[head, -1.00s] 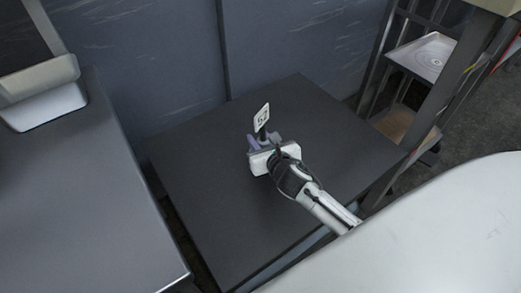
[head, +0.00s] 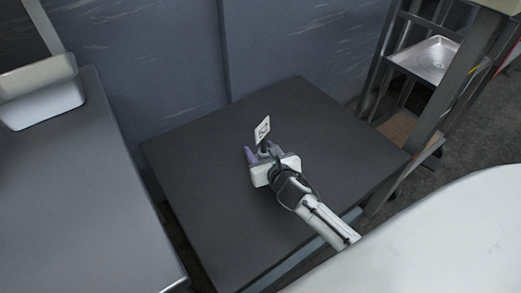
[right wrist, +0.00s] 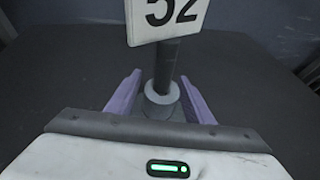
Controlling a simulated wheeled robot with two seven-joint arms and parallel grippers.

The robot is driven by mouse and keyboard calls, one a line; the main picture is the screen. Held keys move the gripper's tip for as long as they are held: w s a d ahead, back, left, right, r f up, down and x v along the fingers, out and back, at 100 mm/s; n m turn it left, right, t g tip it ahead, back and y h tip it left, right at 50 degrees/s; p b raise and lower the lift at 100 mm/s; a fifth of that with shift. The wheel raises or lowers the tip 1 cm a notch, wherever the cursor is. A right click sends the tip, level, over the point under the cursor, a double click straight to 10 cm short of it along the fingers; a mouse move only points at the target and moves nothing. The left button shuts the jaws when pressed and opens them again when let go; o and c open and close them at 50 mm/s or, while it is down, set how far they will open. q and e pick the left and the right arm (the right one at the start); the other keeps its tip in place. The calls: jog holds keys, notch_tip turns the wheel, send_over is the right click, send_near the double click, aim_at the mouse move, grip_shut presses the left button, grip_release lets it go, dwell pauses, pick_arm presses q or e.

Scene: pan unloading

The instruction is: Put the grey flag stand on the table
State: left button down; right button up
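The grey flag stand (head: 263,145) is upright on or just above the black table (head: 215,215), and its base contact is hidden. Its white card with "52" (head: 262,129) is on top. In the right wrist view its dark pole and grey collar (right wrist: 162,92) rise midway between the purple finger pads. My right gripper (head: 264,154) reaches around the stand, low over the table. Its fingers (right wrist: 161,98) are spread, with gaps on both sides of the collar. My left gripper is not in view.
A grey counter (head: 75,190) with a white container (head: 42,98) is at the left. A metal rack with a tray (head: 430,58) stands at the right. A grey wall (head: 150,60) is behind the table. Most of the tabletop is clear.

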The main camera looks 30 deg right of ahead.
jog(key=shift+r, duration=0.35)
jog(key=p+v, duration=0.3)
jog(key=v, duration=0.9)
jog(key=shift+p, duration=0.3)
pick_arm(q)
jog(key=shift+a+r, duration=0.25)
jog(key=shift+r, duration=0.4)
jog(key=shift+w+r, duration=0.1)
